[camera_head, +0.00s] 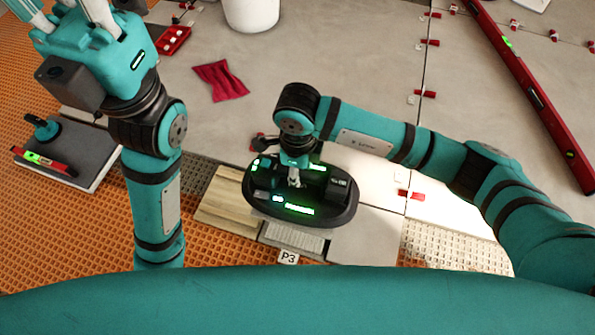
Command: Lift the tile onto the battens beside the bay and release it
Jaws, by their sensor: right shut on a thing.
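A dark oval lifter (262,208) with lit green displays sits in the middle of the view. My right gripper (295,181) is shut on its handle, coming down from above. The lifter hides most of what lies under it; a thin pale edge shows below its front rim, perhaps the tile. I cannot tell whether that is raised or resting. In front is a ribbed grey patch of the bay (296,237) beside the P3 tag (288,257). Pale wooden battens (226,211) lie to the left. My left gripper (70,18) is at the top left, its fingertips cut off.
A laid grey tile (365,238) borders the bay on the right. Red levelling clips (411,195) mark the joints. A red spirit level (535,95), a red cloth (221,80), a white bucket (252,12) and a grey slab (75,147) with tools lie around.

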